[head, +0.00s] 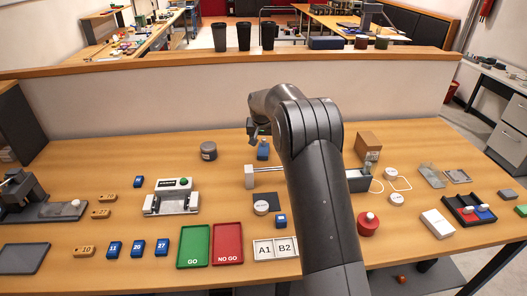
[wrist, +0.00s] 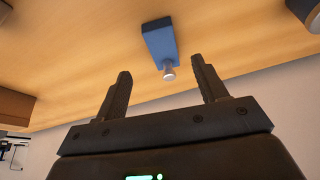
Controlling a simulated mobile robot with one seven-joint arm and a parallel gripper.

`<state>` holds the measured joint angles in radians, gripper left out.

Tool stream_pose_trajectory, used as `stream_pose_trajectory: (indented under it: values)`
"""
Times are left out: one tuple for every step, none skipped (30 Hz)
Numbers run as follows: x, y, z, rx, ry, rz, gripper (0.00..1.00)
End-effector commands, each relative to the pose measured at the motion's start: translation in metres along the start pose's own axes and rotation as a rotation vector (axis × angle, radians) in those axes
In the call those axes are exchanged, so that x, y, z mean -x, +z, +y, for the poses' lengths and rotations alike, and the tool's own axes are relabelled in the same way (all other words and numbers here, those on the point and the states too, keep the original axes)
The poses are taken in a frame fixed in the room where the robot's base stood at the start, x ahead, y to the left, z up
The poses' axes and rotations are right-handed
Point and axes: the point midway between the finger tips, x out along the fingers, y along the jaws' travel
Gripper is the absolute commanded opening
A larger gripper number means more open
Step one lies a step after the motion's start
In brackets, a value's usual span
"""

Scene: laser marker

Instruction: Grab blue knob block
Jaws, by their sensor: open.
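The blue knob block (head: 263,152) stands on the wooden table toward the back, left of my arm. My gripper (wrist: 161,70) is open and empty. In the wrist view its two dark fingers are spread on either side of the knob, with the block beyond the fingertips. In the head view my gripper (head: 258,130) is just above the block, partly hidden by my arm.
A grey cylinder (head: 208,150) stands left of the block, and a brown box (head: 368,143) right of my arm. A fixture with a rod (head: 265,169) lies in front. Green (head: 195,246) and red (head: 228,244) trays are nearer. A low partition (head: 150,98) borders the table's back.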

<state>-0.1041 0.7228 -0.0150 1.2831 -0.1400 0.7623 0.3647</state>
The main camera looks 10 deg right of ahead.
Motion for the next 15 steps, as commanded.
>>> stream_pose_trajectory:
  values:
    - [-0.01,0.001,0.0,0.0,0.001,-0.002,0.65]
    - [-0.015,0.0,0.0,0.0,0.0,-0.002,0.65]
    - [-0.02,0.0,0.0,0.0,0.0,-0.002,0.65]
    - [-0.023,0.0,0.0,0.0,0.0,-0.001,0.65]
    - [-0.025,0.0,0.0,0.0,0.0,0.0,0.65]
    - [-0.027,0.0,0.0,0.0,0.0,0.0,0.65]
    - [-0.029,0.0,0.0,0.0,0.0,0.0,0.65]
    - [-0.031,0.0,0.0,0.0,0.0,0.0,0.65]
    - [-0.034,0.0,-0.001,0.0,0.0,-0.001,0.65]
    - [-0.037,0.001,-0.001,0.0,0.001,-0.002,0.65]
    - [-0.041,0.001,-0.001,0.0,0.001,-0.002,0.65]
    - [-0.046,0.001,-0.002,0.0,0.001,-0.001,0.65]
    - [-0.051,0.001,-0.002,0.0,0.001,-0.001,0.65]
    - [-0.056,0.001,-0.003,0.0,0.001,-0.002,0.65]
    - [-0.062,0.001,-0.003,0.0,0.001,-0.001,0.65]
